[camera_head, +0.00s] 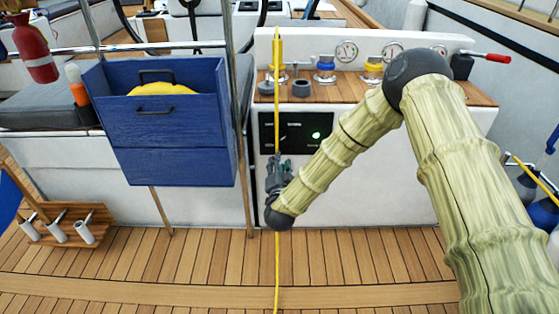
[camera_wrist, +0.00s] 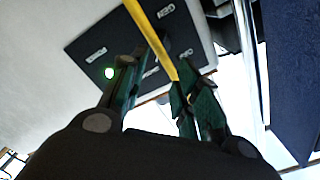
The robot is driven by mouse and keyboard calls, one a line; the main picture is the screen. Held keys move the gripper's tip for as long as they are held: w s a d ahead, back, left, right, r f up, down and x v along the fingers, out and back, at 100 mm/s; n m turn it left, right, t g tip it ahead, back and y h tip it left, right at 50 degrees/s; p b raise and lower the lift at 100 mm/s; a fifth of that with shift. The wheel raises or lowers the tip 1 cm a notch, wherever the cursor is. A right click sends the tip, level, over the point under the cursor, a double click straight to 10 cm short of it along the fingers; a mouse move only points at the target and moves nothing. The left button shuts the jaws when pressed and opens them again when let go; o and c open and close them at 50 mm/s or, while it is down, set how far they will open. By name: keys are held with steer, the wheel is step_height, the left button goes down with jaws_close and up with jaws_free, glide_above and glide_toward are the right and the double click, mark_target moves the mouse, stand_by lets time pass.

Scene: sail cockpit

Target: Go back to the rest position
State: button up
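My gripper (camera_head: 279,163) is in front of the white console, pointing up, with my arm reaching in from the right. In the wrist view its two dark green fingers (camera_wrist: 153,75) stand apart with a gap between them, and I see nothing clamped there. A yellow line (camera_head: 277,270) runs upright past the gripper in the head view. In the wrist view the yellow line (camera_wrist: 150,33) slants down to the right finger; I cannot tell whether it touches. A black panel (camera_head: 295,132) with a lit green light (camera_head: 316,135) is just behind the gripper.
A blue box (camera_head: 170,150) with a yellow item (camera_head: 162,88) inside stands left of the gripper, beside a metal post (camera_head: 232,70). Winches, gauges and a red-handled lever (camera_head: 488,56) top the console. A wooden rack (camera_head: 65,225) sits lower left. The plank floor (camera_head: 200,265) is mostly clear.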

stand_by(0.4)
steer(key=s+d+f+n+g+y, duration=0.1)
steer(key=s+d+f+n+g, duration=0.2)
steer(key=s+f, duration=0.55)
steer(key=s+d+f+n+g+y, duration=0.1)
steer(key=s+d+f+n+g, duration=0.2)
steer(key=s+f, duration=0.6)
steer(key=s+d+f+n+g, duration=0.1)
steer(key=s+d+f+g, duration=0.25)
steer(key=s, duration=0.45)
steer(key=s+d+f+g+h, duration=0.1)
steer(key=s+d+f+g, duration=0.2)
steer(key=s, duration=0.5)
steer(key=s+d+f+n+g, duration=0.1)
steer(key=s+d+f+g, duration=0.15)
steer(key=s+d, duration=0.35)
steer(key=s+d+g+h, duration=0.1)
steer(key=s+d+g, duration=0.25)
steer(key=s, duration=1.15)
step_height(320, 180, up, 23)
steer(key=p, duration=2.3)
steer(key=shift+w+d+n, duration=0.35)
steer(key=shift+n, duration=0.05)
steer(key=shift+r+t, duration=0.1)
steer(key=shift+t, duration=0.15)
